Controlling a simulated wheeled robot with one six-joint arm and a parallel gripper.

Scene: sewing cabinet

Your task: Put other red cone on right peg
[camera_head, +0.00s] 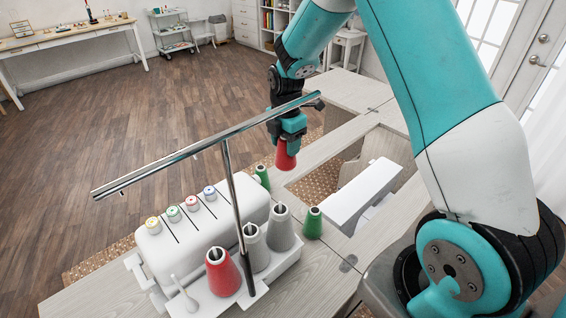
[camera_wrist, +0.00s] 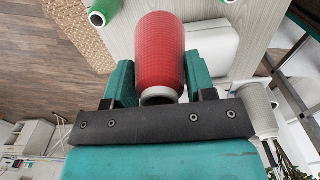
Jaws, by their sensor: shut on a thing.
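Another red cone (camera_head: 222,274) stands on the cone stand of the white sewing machine (camera_head: 195,225). Two grey cones (camera_head: 253,250) (camera_head: 280,229) stand to its right in the row. A bare white peg (camera_head: 181,289) shows at the row's left end in the picture.
A metal thread rail (camera_head: 205,143) on an upright post (camera_head: 238,210) rises over the stand. Green cones (camera_head: 313,224) (camera_head: 262,177) stand on the cabinet top near the machine.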

